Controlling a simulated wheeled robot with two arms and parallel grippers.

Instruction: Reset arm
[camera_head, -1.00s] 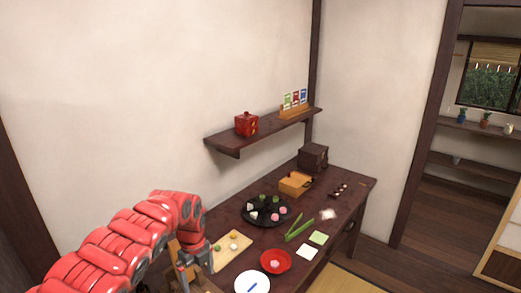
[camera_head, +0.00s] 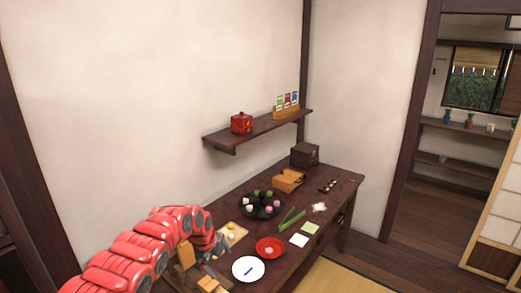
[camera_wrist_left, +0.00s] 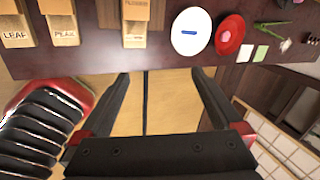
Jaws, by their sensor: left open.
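My left arm comes in from the left in the head view, red with a dark gripper (camera_head: 214,262) at the near left end of the dark wooden table. In the left wrist view the left gripper (camera_wrist_left: 160,74) has its two black fingers spread wide with nothing between them. Its fingertips point toward the table's front edge, with the tan mat beyond and below. My right gripper is in neither view.
A white plate (camera_head: 248,269) with a blue stick and a red plate (camera_head: 270,248) lie near the gripper. Wooden boxes, one marked LEAF (camera_wrist_left: 16,30), stand at the table's near end. A black round tray (camera_head: 262,206) holds several small pieces. A shelf (camera_head: 258,130) hangs above.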

